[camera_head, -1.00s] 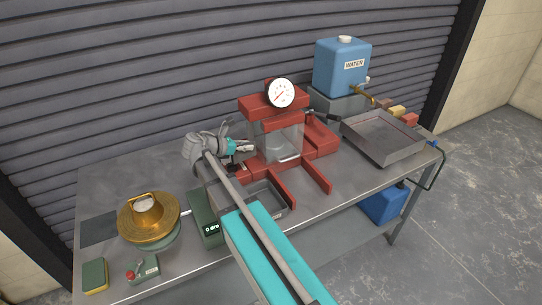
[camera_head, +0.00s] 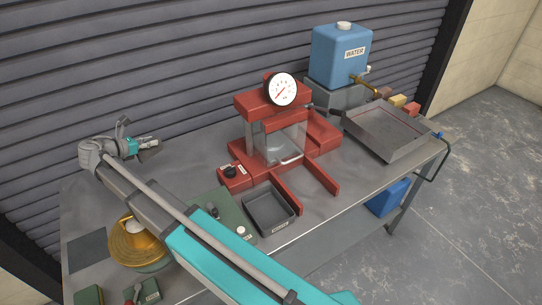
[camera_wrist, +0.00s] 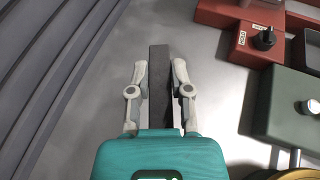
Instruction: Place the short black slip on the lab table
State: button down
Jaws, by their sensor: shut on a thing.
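My gripper (camera_wrist: 160,68) is shut on a dark grey-black slip (camera_wrist: 159,54), a narrow block. In the wrist view the slip sticks out past both fingertips, and its lower part runs back between the fingers. In the head view my gripper (camera_head: 148,147) is over the far left part of the lab table (camera_head: 190,150), near the ribbed wall. The slip is small and partly hidden by the fingers there. The grey metal tabletop (camera_wrist: 215,110) lies below it in the wrist view; I cannot tell how large the gap is.
The red press (camera_head: 278,150) with a gauge stands mid-table. A dark tray (camera_head: 270,212) and green scale (camera_head: 237,222) are in front of it. A brass pan (camera_head: 137,253) is at left, partly behind my arm. A water tank (camera_head: 341,55) and grey tray (camera_head: 385,130) stand right.

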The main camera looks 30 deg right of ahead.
dwell(0.5)
jog(key=shift+s+a+f+b+x, duration=0.15)
jog(key=shift+f+b+x, duration=0.35)
jog(key=shift+b+x, duration=1.55)
jog(key=shift+s+a+f+b+x, duration=0.15)
jog(key=shift+f+b+x, duration=0.6)
jog(key=shift+x, duration=2.4)
jog(key=shift+a+f+b+x, duration=0.25)
jog(key=shift+b+x, duration=1.45)
jog(key=shift+x, duration=0.85)
jog(key=shift+w+d+f+b, duration=0.1)
jog(key=shift+d+f+b, duration=0.25)
jog(key=shift+f+b, duration=0.25)
notch_tip(320, 180, down, 3)
jog(key=b, duration=0.3)
jog(key=shift+r, duration=0.1)
